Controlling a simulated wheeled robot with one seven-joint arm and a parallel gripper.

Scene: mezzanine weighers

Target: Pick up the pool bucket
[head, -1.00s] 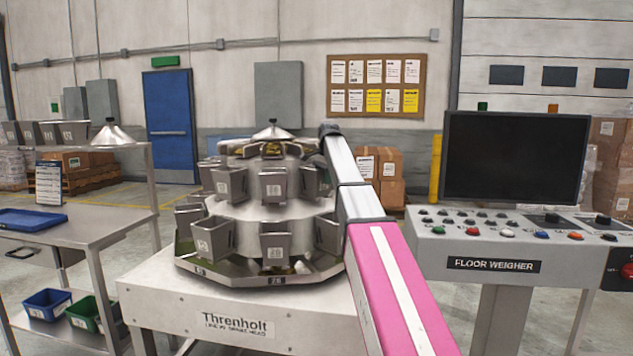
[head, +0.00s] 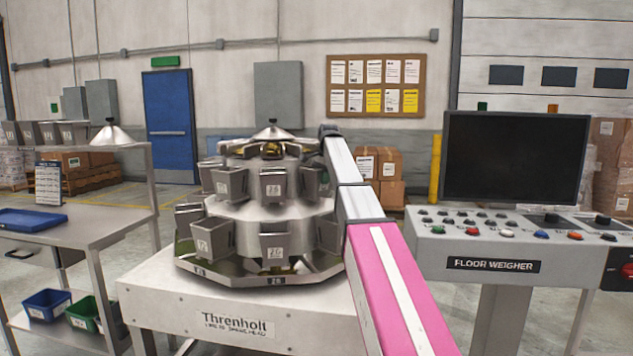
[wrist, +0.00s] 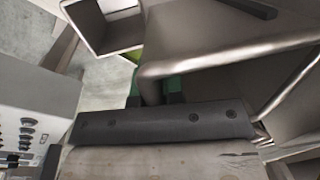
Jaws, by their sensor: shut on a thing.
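My gripper (wrist: 152,88) shows in the wrist view as a dark bar with two green-padded fingers. It is shut on a thin grey metal part of a steel bucket (wrist: 228,62), which I take to be the pool bucket. The bucket's rim fills the upper right of the wrist view, and its lower part is partly hidden. In the head view, several similar steel buckets hang in two tiers round the Threnholt weigher (head: 240,328).
Another open bucket (wrist: 103,28) hangs close at the upper left in the wrist view. The floor weigher console (head: 480,265) with a dark screen (head: 515,157) stands at right. A steel table (head: 85,235) with a blue tray (head: 30,220) stands at left.

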